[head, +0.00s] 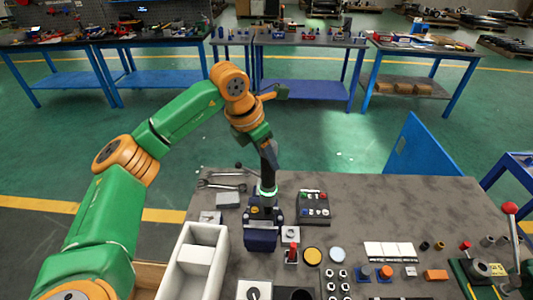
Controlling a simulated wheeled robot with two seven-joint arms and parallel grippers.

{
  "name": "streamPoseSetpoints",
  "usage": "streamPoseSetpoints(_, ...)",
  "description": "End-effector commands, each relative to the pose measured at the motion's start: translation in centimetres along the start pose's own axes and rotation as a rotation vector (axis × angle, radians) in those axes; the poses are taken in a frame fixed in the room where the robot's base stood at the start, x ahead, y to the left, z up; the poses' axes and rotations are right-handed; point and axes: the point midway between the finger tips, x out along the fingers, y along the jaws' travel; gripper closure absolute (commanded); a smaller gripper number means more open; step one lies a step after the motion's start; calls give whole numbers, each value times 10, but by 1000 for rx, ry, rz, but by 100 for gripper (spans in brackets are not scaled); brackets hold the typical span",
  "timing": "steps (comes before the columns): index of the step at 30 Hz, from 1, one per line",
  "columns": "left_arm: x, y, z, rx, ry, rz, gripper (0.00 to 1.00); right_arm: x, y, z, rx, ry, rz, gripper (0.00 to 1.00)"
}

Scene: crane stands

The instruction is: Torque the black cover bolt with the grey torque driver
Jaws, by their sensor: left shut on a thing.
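My left gripper (269,160) comes down from above at the middle of the bench. It is shut on the upright dark grey torque driver (268,180), which has a pale green ring low on its body. The driver's lower end is over a dark blue fixture (262,238) with black parts on top. I cannot tell whether the driver's tip touches anything there. The black cover bolt cannot be made out; the driver and the fixture's parts may hide it. My right gripper is not in view.
A button box (313,206) stands just right of the fixture. A white bin (185,280) is at front left, wrenches (222,181) lie behind. Yellow (312,256) and pale discs and small parts fill the front. The bench (410,205) is clear at back right. A red-knobbed lever (511,225) stands far right.

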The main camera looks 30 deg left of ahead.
Motion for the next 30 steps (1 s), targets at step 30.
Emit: streamPoseSetpoints(30,-48,0,18,1,-6,0,100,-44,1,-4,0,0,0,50)
